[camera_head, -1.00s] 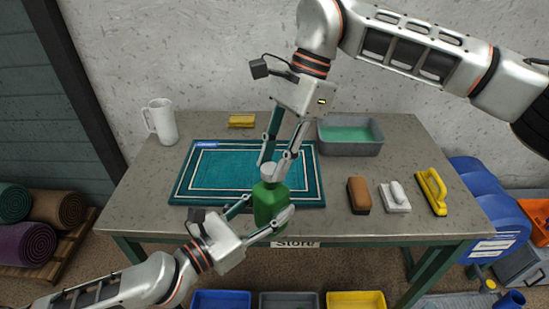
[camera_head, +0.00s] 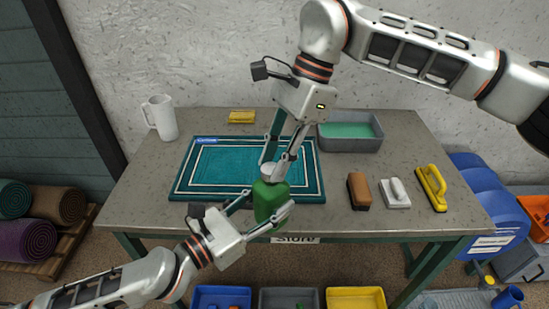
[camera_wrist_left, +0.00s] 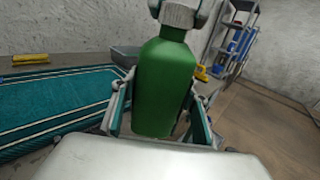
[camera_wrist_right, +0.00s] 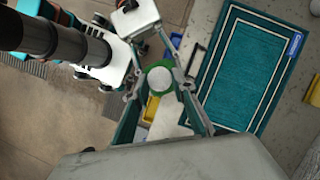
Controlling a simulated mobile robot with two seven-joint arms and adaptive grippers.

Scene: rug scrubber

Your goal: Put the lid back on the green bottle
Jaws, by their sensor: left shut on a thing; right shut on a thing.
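The green bottle (camera_head: 270,204) is upright at the table's front edge, with my left gripper (camera_head: 268,201) shut around its body. Its body also fills the middle of the left wrist view (camera_wrist_left: 165,88). The white-grey lid (camera_head: 269,169) is at the top of the bottle, between the fingertips of my right gripper (camera_head: 273,167), which is shut on it from above. In the right wrist view the lid (camera_wrist_right: 160,79) shows as a pale disc inside the green ring of the bottle's shoulder. Whether the lid is fully seated is hidden by the fingers.
A teal rug (camera_head: 222,168) lies just behind the bottle. A grey basin (camera_head: 350,145), brown brush (camera_head: 358,190), white scrubber (camera_head: 395,198) and yellow-handled brush (camera_head: 432,186) stand to the right. A white pitcher (camera_head: 162,119) is at the back left. Bins sit below the front edge.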

